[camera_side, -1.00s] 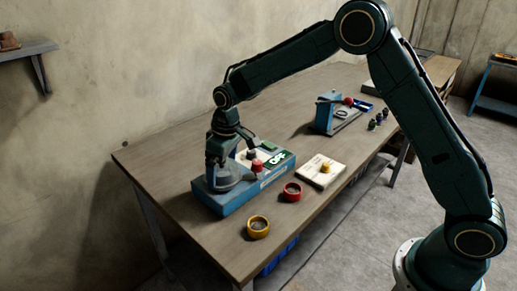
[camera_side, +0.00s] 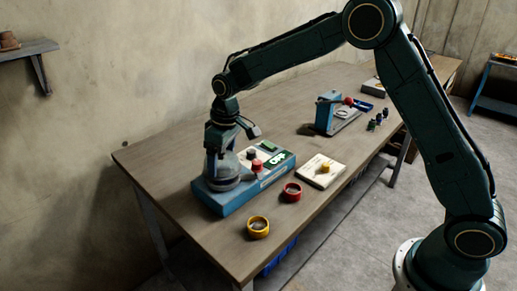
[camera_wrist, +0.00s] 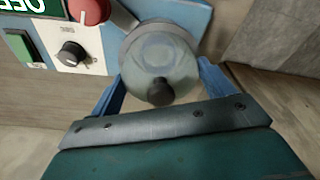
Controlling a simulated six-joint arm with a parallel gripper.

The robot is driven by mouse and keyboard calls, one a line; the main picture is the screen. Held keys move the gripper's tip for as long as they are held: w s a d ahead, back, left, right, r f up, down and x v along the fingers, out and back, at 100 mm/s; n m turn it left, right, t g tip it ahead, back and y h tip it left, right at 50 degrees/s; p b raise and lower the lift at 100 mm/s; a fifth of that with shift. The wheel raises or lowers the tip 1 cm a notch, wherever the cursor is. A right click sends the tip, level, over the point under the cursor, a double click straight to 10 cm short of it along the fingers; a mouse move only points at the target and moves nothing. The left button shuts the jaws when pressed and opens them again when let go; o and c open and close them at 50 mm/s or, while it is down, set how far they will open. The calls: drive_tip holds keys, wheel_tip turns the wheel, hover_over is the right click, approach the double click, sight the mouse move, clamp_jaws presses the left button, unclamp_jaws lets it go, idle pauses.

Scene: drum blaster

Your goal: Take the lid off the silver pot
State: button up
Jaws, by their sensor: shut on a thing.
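The silver pot (camera_side: 224,184) stands at the left end of a blue machine base (camera_side: 252,192). Its lid (camera_wrist: 160,55) is clear and round with a black knob, seen in the wrist view in front of the pot's grey rim (camera_wrist: 158,26). My gripper (camera_side: 219,154) points down above the pot. In the wrist view my gripper (camera_wrist: 163,88) has a blue finger on each side of the lid and is shut on it. In the side view the clear lid is hard to make out, so I cannot tell how far it is from the rim.
On the machine are a red button (camera_side: 257,165), a black knob (camera_wrist: 71,53) and a green sign (camera_side: 280,159). A red ring (camera_side: 292,192), a yellow ring (camera_side: 258,227) and a white box (camera_side: 321,171) are nearby. A blue device (camera_side: 329,112) stands further back.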

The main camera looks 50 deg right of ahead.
wheel_tip(320, 180, up, 18)
drive_tip(key=shift+f, duration=0.25)
drive_tip(key=shift+d, duration=0.1)
idle(0.6)
drive_tip(key=d+f, duration=0.3)
drive_tip(key=d, duration=1.2)
drive_tip(key=d+f, duration=0.4)
drive_tip(key=d, duration=1.2)
drive_tip(key=shift+a+f, duration=0.1)
drive_tip(key=shift+f, duration=0.05)
wheel_tip(320, 180, down, 20)
drive_tip(key=shift+r, duration=0.1)
